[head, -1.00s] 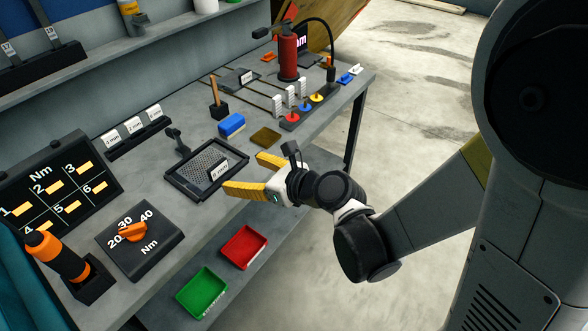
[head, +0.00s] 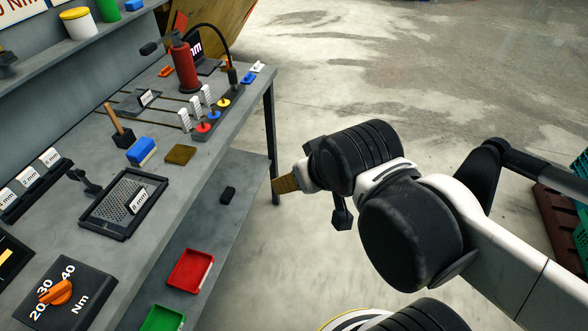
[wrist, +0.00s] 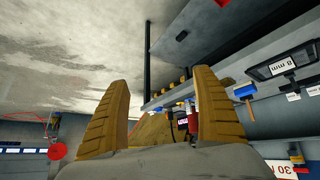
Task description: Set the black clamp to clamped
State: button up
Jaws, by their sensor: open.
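A small black lever-like part (head: 86,182), which looks like the black clamp, stands on the workbench at the upper left of a black-framed mesh plate (head: 88,216). It is too small to tell whether it is clamped or released. My gripper (head: 285,185) has yellow fingers and is off the bench's right side, well apart from the clamp. In the wrist view my gripper (wrist: 162,80) has its two fingers wide apart with nothing between them.
An orange-knob dial box (head: 68,295) lies at the bench front. A blue sponge-like block (head: 141,150) and a red extinguisher-like cylinder (head: 184,68) stand farther back. A red tray (head: 190,270) and green tray (head: 163,320) sit on the lower shelf. Open floor lies right of the bench.

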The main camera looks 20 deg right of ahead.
aim_at(78, 175)
jog(key=i+j, duration=0.7)
jog(key=j, duration=0.2)
